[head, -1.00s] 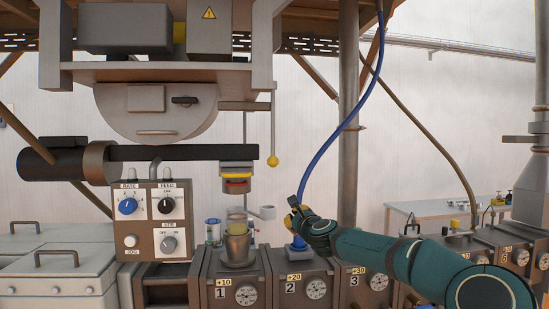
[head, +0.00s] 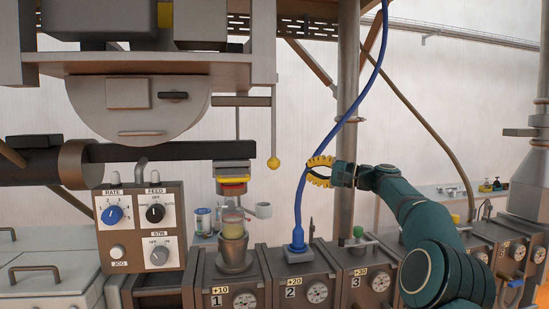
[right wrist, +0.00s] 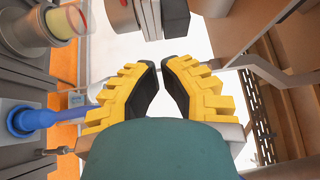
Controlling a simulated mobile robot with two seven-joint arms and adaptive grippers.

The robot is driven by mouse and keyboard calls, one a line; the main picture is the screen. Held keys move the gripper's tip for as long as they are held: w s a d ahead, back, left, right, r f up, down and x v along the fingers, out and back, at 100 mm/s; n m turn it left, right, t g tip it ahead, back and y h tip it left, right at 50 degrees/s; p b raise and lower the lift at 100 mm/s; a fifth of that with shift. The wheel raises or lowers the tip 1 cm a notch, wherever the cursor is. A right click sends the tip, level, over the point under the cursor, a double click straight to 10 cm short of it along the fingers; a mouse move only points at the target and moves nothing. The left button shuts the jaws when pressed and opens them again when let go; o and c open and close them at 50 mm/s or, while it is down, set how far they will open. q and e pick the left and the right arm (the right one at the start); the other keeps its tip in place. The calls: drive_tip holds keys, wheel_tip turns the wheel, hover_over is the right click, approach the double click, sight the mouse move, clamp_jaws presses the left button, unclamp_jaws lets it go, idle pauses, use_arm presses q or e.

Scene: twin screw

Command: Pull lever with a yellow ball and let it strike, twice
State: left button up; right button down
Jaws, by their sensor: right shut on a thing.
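The lever with the yellow ball (head: 273,163) hangs as a thin upright rod right of the press head in the head view. My right gripper (head: 308,171) is at about the ball's height, a short way right of it in the picture, not touching it. Its yellow ribbed fingers also show in the right wrist view (right wrist: 159,66), drawn close with a narrow gap at the tips. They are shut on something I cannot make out. The blue hose (head: 298,205) crosses the picture at the fingertips. The ball cannot be made out in the right wrist view. My left gripper is out of view.
A cup (head: 235,243) stands on block 1, below the red-and-yellow ringed press head (head: 233,182). A control box (head: 142,225) with knobs is at left. The hose rises from block 2 (head: 300,281). A grey post (head: 348,80) stands behind my right gripper.

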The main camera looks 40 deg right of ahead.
sight(279, 162)
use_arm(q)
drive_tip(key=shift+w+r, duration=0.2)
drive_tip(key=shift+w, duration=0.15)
use_arm(e)
drive_tip(key=shift+s+a+r+n+y, duration=0.25)
drive_tip(key=shift+s+r+n+y, duration=0.15)
drive_tip(key=shift+r+n, duration=0.25)
drive_tip(key=shift+s+a+r+n+y, duration=0.25)
drive_tip(key=shift+r+n+y, duration=0.2)
drive_tip(key=shift+n, duration=0.3)
drive_tip(key=p+x, duration=0.2)
drive_tip(key=x, duration=0.8)
use_arm(q)
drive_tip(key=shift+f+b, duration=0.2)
drive_tip(key=shift+b, duration=0.9)
use_arm(e)
drive_tip(key=shift+s+a+f, duration=0.25)
drive_tip(key=shift+s+a, duration=0.4)
drive_tip(key=shift+s, duration=0.1)
drive_tip(key=shift+s+a+f, duration=0.25)
drive_tip(key=shift+s+a, duration=0.4)
drive_tip(key=shift+s, duration=0.1)
drive_tip(key=shift+s+g, duration=0.15)
drive_tip(key=shift+g, duration=0.15)
